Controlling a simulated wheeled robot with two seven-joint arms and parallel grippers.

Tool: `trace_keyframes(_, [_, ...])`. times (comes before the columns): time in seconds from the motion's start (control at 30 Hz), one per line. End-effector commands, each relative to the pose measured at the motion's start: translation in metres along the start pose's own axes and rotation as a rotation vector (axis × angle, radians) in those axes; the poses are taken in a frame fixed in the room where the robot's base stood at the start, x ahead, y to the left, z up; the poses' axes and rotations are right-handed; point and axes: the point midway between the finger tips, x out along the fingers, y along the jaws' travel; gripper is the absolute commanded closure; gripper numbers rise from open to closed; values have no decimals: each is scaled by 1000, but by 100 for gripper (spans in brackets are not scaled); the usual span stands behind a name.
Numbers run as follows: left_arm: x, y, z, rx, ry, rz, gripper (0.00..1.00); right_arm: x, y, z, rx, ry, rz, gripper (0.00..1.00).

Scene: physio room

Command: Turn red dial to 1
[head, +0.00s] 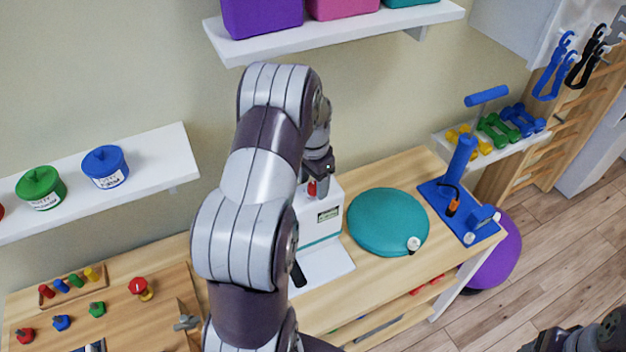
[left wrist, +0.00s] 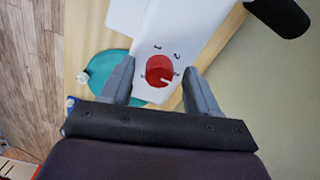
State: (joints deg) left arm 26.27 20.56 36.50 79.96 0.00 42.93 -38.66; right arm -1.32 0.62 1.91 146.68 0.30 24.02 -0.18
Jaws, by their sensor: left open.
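The red dial (left wrist: 158,69) is on the white face of a device, with a small white pointer mark toward its lower right in the left wrist view. Small dark figures, including what looks like a 2, stand around it; not all are legible. In the head view the dial (head: 312,188) shows small and partly hidden under my left gripper (head: 316,172). My left gripper (left wrist: 158,72) is open, its fingers on either side of the dial; I cannot tell whether they touch it. The white device (head: 329,216) is partly hidden by my left arm.
A teal cushion (head: 385,222) and a blue stand (head: 463,215) are right of the device on the wooden table. A pegboard (head: 110,315) lies at the left. Shelves (head: 150,160) with tubs and a shelf with boxes (head: 340,32) are on the wall.

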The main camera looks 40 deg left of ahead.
Motion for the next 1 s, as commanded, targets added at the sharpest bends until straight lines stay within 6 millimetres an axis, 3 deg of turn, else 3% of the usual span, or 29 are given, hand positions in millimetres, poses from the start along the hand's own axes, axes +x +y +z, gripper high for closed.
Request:
trace_keyframes(0.03, [0, 0, 0, 0, 0, 0, 46, 0, 0, 0, 0, 0, 0, 34])
trace_keyframes(0.2, [0, 0, 0, 0, 0, 0, 96, 0, 0, 0, 0, 0, 0, 34])
trace_keyframes(0.57, [0, 0, 0, -50, -2, 1, 96, 0, 0, 0, 0, 0, 0, 34])
trace_keyframes(1.0, [0, 2, 0, -394, -2, 1, 96, -1, 0, 0, 0, 0, 0, 34])
